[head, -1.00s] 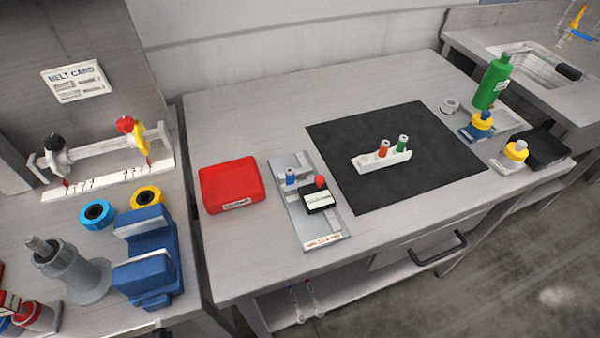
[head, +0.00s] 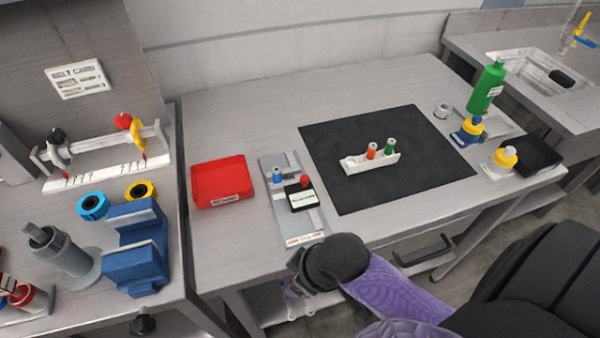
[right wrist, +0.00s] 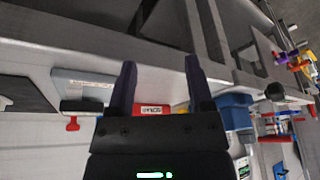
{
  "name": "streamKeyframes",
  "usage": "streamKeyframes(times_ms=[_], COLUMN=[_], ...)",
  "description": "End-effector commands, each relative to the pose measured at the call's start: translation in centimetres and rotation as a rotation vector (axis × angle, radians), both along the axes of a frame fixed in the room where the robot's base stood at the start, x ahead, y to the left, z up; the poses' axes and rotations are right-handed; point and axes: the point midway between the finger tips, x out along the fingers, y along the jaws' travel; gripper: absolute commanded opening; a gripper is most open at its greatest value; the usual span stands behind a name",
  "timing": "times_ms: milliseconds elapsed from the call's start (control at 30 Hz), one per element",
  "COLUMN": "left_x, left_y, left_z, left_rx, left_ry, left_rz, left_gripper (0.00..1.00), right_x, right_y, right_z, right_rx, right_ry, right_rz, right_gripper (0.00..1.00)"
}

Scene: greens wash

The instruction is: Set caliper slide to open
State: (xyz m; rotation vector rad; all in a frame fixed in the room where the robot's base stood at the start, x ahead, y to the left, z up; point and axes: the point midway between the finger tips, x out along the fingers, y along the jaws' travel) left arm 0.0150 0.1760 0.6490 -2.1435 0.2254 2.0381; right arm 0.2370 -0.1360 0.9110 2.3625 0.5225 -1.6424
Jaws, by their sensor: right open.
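The caliper is a grey plate (head: 308,223) on the middle table, left of the black mat. A black slide block (head: 301,198) with a white label and a red knob (head: 304,181) sits on it. A blue-topped post (head: 277,176) stands beside the block. In the right wrist view the plate (right wrist: 88,82), block (right wrist: 82,105) and red knob (right wrist: 72,125) lie left of my fingers. My right gripper (right wrist: 162,85) is open and empty. In the head view its arm is in front of the table's near edge, below the plate, apart from it. My left gripper is not in view.
A red tray (head: 219,184) stands left of the caliper. A white rack (head: 370,163) with orange and green vials lies on the black mat (head: 390,190). A blue stand (head: 135,260) is on the left bench. A drawer handle (head: 425,252) juts out below the tabletop.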

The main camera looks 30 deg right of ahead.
Motion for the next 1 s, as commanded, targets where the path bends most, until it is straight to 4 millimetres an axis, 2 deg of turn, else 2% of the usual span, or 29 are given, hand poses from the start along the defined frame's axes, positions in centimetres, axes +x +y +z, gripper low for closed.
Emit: streamKeyframes(times_ms=[267, 433, 567, 700, 833, 900, 1000], left_x=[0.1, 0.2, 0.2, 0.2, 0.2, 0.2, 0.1], left_y=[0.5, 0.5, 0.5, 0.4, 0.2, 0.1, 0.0], left_z=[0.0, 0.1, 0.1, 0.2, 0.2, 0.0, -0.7], left_rx=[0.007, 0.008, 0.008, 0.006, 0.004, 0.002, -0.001], left_ry=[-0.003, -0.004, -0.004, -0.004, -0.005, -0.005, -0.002], left_rz=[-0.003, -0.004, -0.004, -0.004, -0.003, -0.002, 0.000], left_gripper=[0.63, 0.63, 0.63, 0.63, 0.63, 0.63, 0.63], right_x=[2.7, 5.3, 8.3, 11.2, 12.5, 12.7, 13.3], right_y=[-0.5, -2.0, -4.9, -9.5, -12.9, -13.4, -13.0], right_z=[1.0, 2.5, 5.0, 9.4, 13.1, 13.5, 11.9], right_rx=[0.009, 0.002, -0.017, -0.030, -0.018, -0.009, -0.003], right_ry=[-0.023, -0.034, -0.033, -0.031, -0.039, -0.040, -0.039], right_rz=[0.103, 0.181, 0.226, 0.202, 0.143, 0.130, 0.129], right_gripper=[0.67, 0.67, 0.67, 0.67, 0.67, 0.67, 0.67])
